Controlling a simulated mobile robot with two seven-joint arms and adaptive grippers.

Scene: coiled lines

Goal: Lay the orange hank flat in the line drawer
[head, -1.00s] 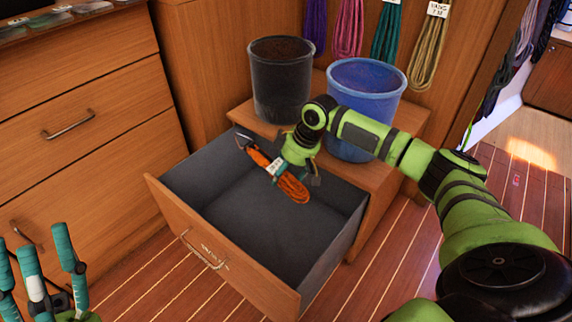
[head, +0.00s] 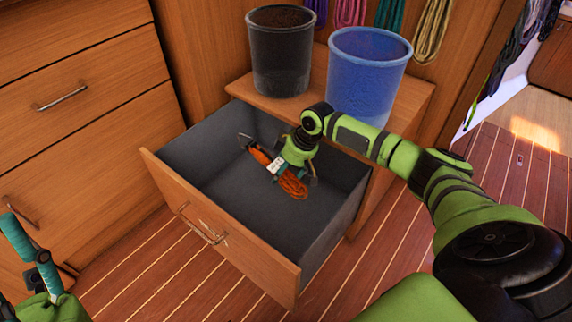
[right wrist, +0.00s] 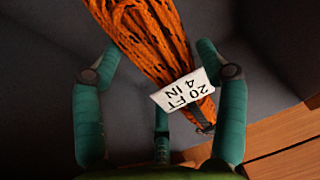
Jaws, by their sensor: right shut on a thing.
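The orange hank (head: 294,187), dark-flecked with a white tag, is in my right gripper (head: 289,176) inside the open line drawer (head: 232,243). It lies slantwise over the drawer's grey floor; I cannot tell whether it touches the floor. In the right wrist view the hank (right wrist: 150,35) runs between the teal fingers of the right gripper (right wrist: 160,62), and its tag reads "20 FT 4 IN" upside down. My left gripper (head: 32,252) is at the lower left edge, outside the drawer, partly cut off, its visible fingers apart and empty.
A black bin (head: 280,55) and a blue bin (head: 366,80) stand on the wooden top behind the drawer. Closed drawers (head: 75,95) are at the left. Coiled lines (head: 432,30) hang at the back. The drawer's front floor is clear.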

